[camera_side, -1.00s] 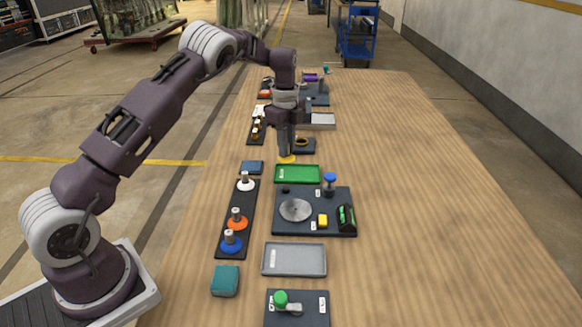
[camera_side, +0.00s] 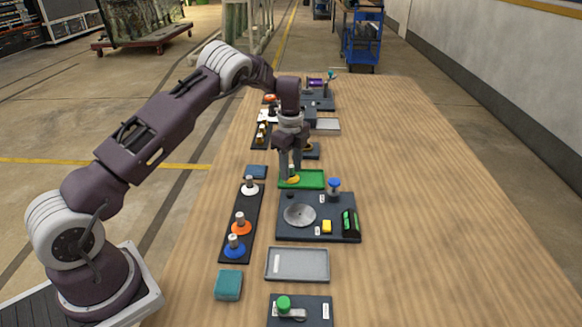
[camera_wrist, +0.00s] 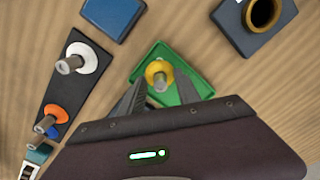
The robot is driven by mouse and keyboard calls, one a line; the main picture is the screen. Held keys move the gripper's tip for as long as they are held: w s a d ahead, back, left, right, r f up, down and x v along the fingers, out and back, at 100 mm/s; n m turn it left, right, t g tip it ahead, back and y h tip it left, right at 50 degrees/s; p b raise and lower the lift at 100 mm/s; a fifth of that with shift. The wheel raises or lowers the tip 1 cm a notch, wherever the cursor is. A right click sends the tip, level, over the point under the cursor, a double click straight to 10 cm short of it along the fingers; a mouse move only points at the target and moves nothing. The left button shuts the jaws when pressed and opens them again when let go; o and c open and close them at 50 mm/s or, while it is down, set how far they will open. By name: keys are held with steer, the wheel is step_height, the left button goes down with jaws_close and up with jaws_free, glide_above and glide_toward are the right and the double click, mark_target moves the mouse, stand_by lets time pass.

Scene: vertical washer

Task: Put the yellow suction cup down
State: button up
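The yellow suction cup (camera_side: 293,180) stands on the green tray (camera_side: 316,180), towards its left end in the side view. In the wrist view the yellow cup (camera_wrist: 158,72) with its grey stem shows inside the green tray (camera_wrist: 170,48). My gripper (camera_side: 291,169) is right above the tray, pointing down. Its fingers are spread on either side of the cup's stem, with gaps visible between the fingers and the stem in the wrist view (camera_wrist: 160,80).
A dark rack (camera_side: 252,205) with white, orange and blue suction cups stands left of the tray. A dark board (camera_side: 340,203) with a metal disc lies in front. A blue block (camera_side: 257,171) sits close by on the left. The table's right side is clear.

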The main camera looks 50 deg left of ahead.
steer(key=shift+r, duration=0.1)
step_height(320, 180, up, 12)
step_height(320, 180, up, 11)
steer(key=n+t, duration=0.2)
steer(key=n, duration=0.3)
glide_above(291, 167)
steer(key=s+d, duration=0.5)
steer(key=s, duration=0.1)
steer(key=s+d+r+n+t, duration=0.1)
steer(key=s+d+r+n, duration=0.45)
steer(key=s, duration=0.55)
steer(key=s+d+f+n+t, duration=0.1)
steer(key=s+d+f+n, duration=0.1)
steer(key=s, duration=0.8)
steer(key=s+d+f+n+t, duration=0.1)
steer(key=s+d+n, duration=0.2)
steer(key=s, duration=0.7)
steer(key=shift+s+d+f+n, duration=0.2)
steer(key=shift+d+f+n, duration=0.2)
steer(key=shift+d, duration=0.25)
